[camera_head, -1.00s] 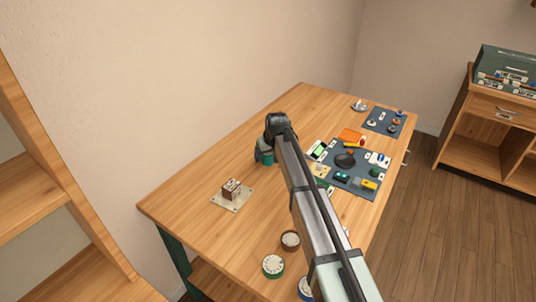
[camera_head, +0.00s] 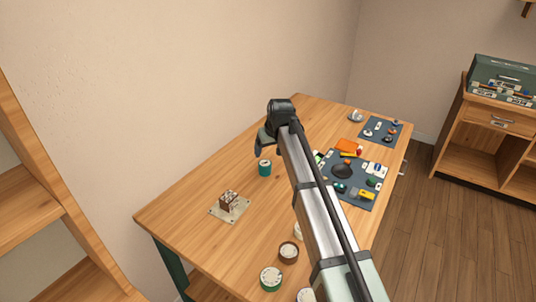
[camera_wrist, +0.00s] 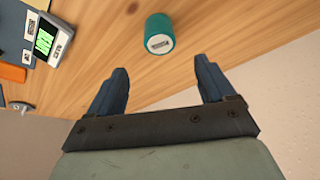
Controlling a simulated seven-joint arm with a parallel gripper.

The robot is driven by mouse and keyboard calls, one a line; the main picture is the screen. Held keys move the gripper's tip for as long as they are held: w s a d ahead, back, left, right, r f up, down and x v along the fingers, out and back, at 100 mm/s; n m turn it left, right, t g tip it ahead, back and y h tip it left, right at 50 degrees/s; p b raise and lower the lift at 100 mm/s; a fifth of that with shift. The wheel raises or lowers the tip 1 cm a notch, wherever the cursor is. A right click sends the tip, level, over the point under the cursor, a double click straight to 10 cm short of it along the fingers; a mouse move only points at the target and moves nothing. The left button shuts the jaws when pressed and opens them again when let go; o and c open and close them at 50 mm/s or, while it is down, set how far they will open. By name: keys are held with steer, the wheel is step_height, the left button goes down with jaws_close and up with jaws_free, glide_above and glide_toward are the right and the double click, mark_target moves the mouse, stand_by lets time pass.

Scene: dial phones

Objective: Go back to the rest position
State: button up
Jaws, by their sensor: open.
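My gripper (camera_wrist: 158,92) is open in the wrist view, with nothing between its two blue fingers. In the head view my gripper (camera_head: 262,146) is at the end of my arm, above the wooden table (camera_head: 185,203). A teal cylinder with a pale labelled top (camera_head: 265,168) stands upright on the table just below the gripper. In the wrist view the teal cylinder (camera_wrist: 159,34) stands beyond the fingertips, apart from them.
A brown block on a pale plate (camera_head: 229,203) sits at the left. Round dials, one green-rimmed (camera_head: 271,278) and one brown (camera_head: 288,252), lie near the front. A dark mat (camera_head: 352,195) with several small parts lies at the right, and another mat (camera_head: 378,132) behind it.

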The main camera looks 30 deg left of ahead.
steer(key=shift+d+r, duration=0.1)
steer(key=shift+r, duration=0.25)
stand_by(0.3)
